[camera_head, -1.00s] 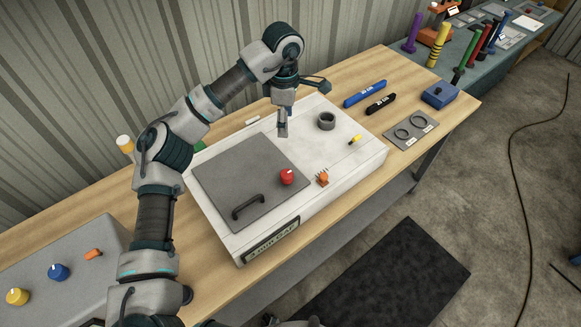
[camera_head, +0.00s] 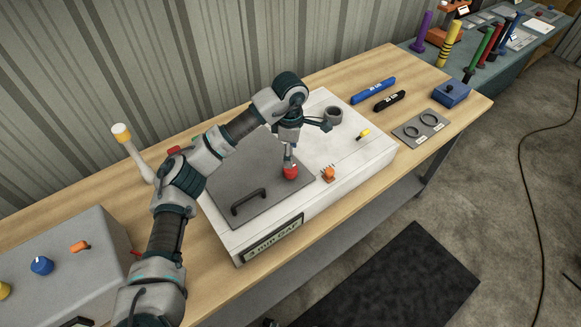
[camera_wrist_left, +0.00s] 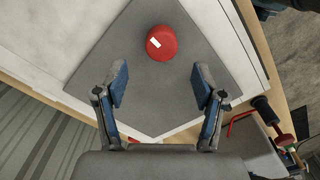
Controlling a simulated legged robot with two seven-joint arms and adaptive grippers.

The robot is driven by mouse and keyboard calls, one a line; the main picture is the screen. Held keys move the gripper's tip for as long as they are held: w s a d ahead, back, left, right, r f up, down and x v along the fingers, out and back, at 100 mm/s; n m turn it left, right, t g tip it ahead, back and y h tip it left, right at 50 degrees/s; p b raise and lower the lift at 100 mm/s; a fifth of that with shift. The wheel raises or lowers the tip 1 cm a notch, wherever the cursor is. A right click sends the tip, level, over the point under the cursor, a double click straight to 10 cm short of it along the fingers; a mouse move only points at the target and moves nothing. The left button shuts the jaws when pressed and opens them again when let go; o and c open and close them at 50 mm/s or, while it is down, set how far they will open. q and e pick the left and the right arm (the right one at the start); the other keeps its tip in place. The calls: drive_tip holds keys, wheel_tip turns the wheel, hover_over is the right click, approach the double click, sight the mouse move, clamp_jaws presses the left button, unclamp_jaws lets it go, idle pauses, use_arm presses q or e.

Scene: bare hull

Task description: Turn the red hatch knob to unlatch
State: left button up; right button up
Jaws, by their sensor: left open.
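The red knob (camera_head: 291,174) sits on the grey hatch plate (camera_head: 225,195), near its right corner. In the wrist view the red knob (camera_wrist_left: 164,46) is round with a white mark on top, and lies beyond the fingertips, centred between them sideways. My left gripper (camera_head: 289,158) is just above the knob in the head view, its finger covering part of the knob's top. In the wrist view my left gripper (camera_wrist_left: 159,84) is open with nothing between its blue-padded fingers. I cannot tell whether it touches the knob. My right gripper is not in view.
A black handle (camera_head: 248,202) is on the hatch plate. An orange part (camera_head: 328,174), a grey ring (camera_head: 333,115) and a yellow piece (camera_head: 363,134) are on the white panel (camera_head: 355,155). A grey box (camera_head: 75,262) with knobs stands at left. Blue and black markers lie behind.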

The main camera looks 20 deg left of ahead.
sight(290, 170)
use_arm(q)
wheel_tip(290, 170, down, 7)
drive_tip(key=shift+r, duration=0.15)
drive_tip(key=c, duration=1.1)
